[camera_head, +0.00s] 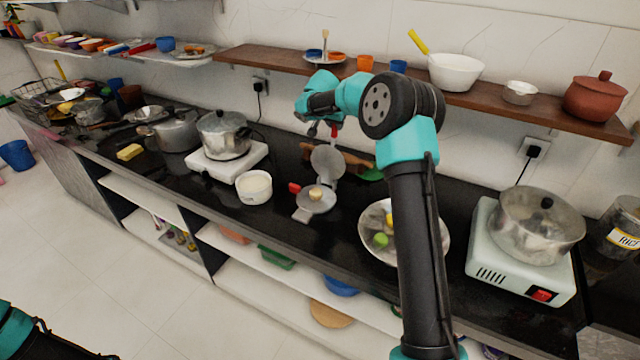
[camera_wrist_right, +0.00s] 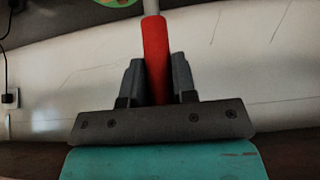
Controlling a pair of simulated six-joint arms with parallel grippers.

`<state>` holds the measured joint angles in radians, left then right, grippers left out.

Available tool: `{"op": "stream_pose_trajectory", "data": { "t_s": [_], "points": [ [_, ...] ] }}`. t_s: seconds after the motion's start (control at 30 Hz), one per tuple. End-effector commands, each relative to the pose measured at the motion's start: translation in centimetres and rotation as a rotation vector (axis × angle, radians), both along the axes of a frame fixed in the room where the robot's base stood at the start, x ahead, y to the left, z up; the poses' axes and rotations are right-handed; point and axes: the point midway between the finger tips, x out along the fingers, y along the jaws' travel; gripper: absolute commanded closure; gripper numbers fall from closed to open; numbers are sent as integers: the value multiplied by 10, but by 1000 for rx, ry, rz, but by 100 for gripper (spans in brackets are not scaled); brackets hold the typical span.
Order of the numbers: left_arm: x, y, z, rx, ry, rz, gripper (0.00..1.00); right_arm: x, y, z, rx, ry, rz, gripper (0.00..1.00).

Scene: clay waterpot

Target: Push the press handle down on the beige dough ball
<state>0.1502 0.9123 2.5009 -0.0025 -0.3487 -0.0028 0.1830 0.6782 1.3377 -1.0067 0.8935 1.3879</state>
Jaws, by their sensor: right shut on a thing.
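The metal press stands open on the black counter. Its round lid (camera_head: 327,160) is raised and tilted up behind the flat base (camera_head: 313,205). The beige dough ball (camera_head: 316,193) sits on the base. The red press handle (camera_head: 334,131) points up above the lid. My right gripper (camera_head: 325,127) is at this handle. In the right wrist view the red handle (camera_wrist_right: 156,50) runs between the two dark fingers (camera_wrist_right: 157,80), which are shut on it. Part of my left arm shows at the bottom left of the head view, but its gripper does not.
A white tub (camera_head: 254,188) stands left of the press, with a pot (camera_head: 224,136) on a white stove behind it. A metal plate (camera_head: 430,262) with colored balls lies to the right. A wooden shelf (camera_head: 490,105) with bowls runs along the wall behind.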

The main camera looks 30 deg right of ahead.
Motion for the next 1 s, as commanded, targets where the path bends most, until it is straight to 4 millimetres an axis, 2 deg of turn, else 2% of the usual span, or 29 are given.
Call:
{"op": "stream_pose_trajectory", "data": {
  "t_s": [0.43,1.0],
  "points": [
    [0,0,0,0,0,0,36,-1,3,2,0,-1,1,83],
    [0,0,0,0,0,0,36,-16,29,6,0,0,2,83]
  ]
}}
